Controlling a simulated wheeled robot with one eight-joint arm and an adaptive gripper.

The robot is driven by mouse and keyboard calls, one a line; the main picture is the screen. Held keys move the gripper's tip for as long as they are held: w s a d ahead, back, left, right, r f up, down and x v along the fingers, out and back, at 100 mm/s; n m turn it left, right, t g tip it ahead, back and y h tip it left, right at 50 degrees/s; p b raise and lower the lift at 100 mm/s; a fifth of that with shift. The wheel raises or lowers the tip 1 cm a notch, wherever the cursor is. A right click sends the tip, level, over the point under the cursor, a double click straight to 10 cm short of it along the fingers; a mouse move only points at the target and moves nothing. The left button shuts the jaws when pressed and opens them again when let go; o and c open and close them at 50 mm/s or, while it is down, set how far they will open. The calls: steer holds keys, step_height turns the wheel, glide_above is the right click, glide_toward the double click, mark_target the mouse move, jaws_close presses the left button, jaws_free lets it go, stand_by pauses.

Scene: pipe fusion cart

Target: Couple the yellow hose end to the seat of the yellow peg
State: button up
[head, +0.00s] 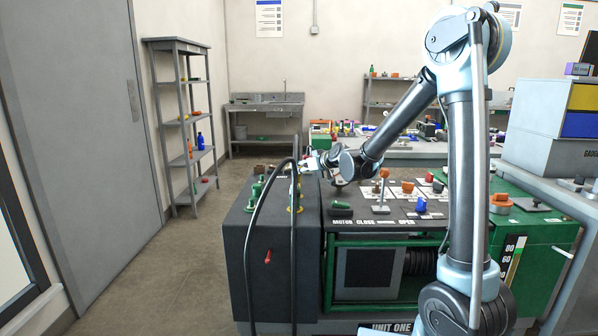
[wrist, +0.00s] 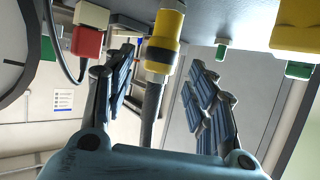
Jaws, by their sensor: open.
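The yellow hose end (wrist: 166,28) shows in the wrist view, with a dark band and a grey hose (wrist: 150,115) running down the picture from it. My gripper (wrist: 163,60) is open, with one dark ribbed finger on each side of the hose end and visible gaps to both. In the head view, my gripper (head: 318,163) is beside the dark box on the left of the cart, by a small yellow part (head: 295,195). I cannot tell whether that part is the hose end or the peg. The yellow peg's seat is not clearly made out in either view.
Black hoses (head: 293,255) hang over the front of the dark box (head: 245,262), near green fittings (head: 257,190). In the wrist view, a red and white block (wrist: 88,32) with a cable is at left, and a yellow block (wrist: 297,25) is at right.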

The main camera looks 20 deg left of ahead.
steer(key=v, duration=0.7)
steer(key=shift+d, duration=0.25)
steer(key=shift+s, duration=0.15)
